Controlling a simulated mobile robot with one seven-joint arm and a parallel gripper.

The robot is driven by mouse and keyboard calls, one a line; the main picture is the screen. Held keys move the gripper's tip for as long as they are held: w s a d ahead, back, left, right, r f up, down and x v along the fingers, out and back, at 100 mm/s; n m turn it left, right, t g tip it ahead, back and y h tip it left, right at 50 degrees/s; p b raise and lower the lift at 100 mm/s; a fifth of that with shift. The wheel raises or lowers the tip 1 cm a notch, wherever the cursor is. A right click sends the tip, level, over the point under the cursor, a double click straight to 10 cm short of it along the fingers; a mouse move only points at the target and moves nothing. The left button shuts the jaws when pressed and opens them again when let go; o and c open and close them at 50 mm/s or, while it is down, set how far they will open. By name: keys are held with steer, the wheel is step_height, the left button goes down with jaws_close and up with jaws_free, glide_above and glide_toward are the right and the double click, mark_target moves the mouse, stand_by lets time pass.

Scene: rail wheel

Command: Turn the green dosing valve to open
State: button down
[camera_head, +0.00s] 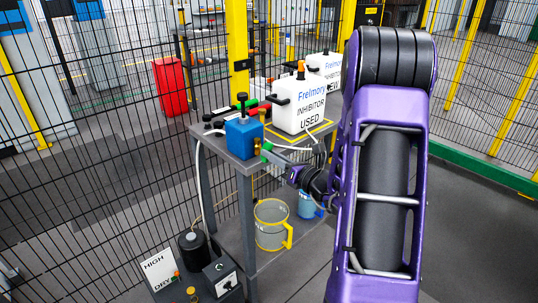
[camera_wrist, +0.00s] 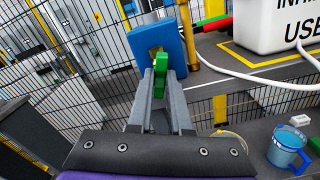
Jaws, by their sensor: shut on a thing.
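The green dosing valve handle (camera_wrist: 160,66) is between my gripper's fingertips in the wrist view. My gripper (camera_wrist: 160,84) is shut on it. In the head view the green handle (camera_head: 266,148) shows small at the front of the blue block (camera_head: 243,138), and my gripper (camera_head: 272,156) reaches it from the right. The blue block also shows behind the handle in the wrist view (camera_wrist: 145,42). A brass fitting (camera_head: 257,146) stands beside the handle. My fingers cover part of the handle, and its exact angle is hard to tell.
The grey table (camera_head: 235,163) carries the white inhibitor container (camera_head: 298,108) close to my arm on the right. A clear bucket with a yellow rim (camera_head: 271,224) and a blue jug (camera_head: 307,206) stand below. Wire fencing (camera_head: 80,170) runs behind. A thin white hose crosses the tabletop.

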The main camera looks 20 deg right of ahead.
steer(key=n, duration=0.4)
steer(key=c, duration=0.7)
jaws_free()
steer(key=shift+v, duration=3.5)
steer(key=shift+w, duration=0.1)
